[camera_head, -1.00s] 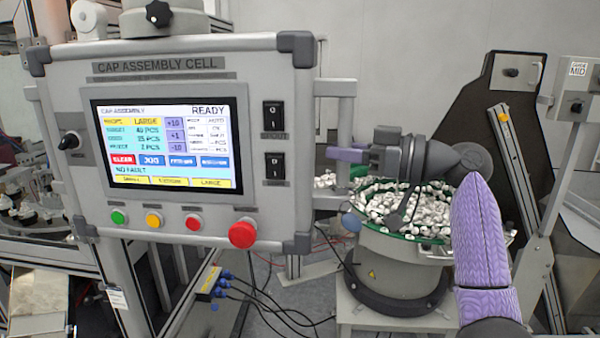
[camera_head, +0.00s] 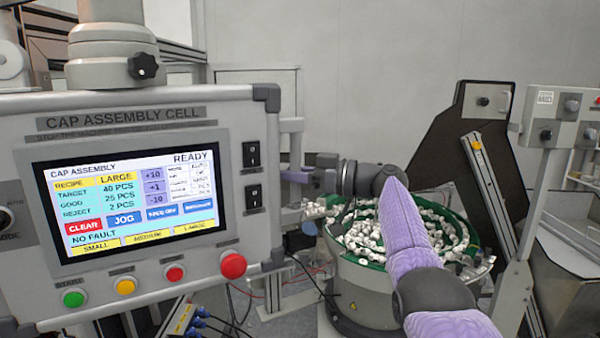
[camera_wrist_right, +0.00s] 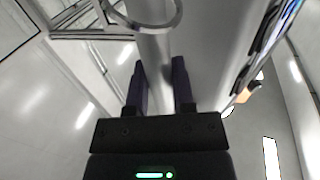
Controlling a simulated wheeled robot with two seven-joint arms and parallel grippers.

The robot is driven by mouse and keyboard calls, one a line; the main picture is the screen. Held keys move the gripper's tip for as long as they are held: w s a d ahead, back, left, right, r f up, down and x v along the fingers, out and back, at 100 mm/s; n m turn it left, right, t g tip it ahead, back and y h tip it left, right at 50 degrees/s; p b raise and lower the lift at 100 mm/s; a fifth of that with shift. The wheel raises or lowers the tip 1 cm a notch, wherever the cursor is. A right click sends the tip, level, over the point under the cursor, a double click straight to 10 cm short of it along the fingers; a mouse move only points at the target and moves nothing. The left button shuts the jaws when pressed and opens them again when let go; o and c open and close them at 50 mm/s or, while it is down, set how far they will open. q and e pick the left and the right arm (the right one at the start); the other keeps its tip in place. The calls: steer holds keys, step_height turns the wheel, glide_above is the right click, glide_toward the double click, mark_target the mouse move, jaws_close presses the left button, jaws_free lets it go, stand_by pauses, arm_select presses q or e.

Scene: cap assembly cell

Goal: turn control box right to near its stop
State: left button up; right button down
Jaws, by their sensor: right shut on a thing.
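The control box (camera_head: 150,120) fills the left of the head view, hanging from a grey pipe. Its screen (camera_head: 130,198) reads READY and NO FAULT, with buttons below it and a red mushroom button (camera_head: 232,264) at the lower right. A vertical handle bar (camera_head: 291,160) stands off its right side. My right gripper (camera_head: 297,177) is shut on this handle, reaching in from the right. In the right wrist view, the two dark fingers (camera_wrist_right: 160,85) stand on either side of the grey handle bar (camera_wrist_right: 155,60). My left gripper is not in view.
A bowl feeder (camera_head: 375,290) full of white caps stands behind my right arm. A black angled plate (camera_head: 480,150) and a grey post with a small switch box (camera_head: 560,118) stand at the right. Cables hang below the control box.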

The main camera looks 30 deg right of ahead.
steer(key=shift+w, duration=0.1)
stand_by(0.3)
steer(key=shift+c, duration=2.4)
jaws_free()
steer(key=shift+w, duration=0.1)
steer(key=shift+d+f, duration=0.1)
steer(key=b+v, duration=0.4)
steer(key=v, duration=0.6)
steer(key=shift+b, duration=0.3)
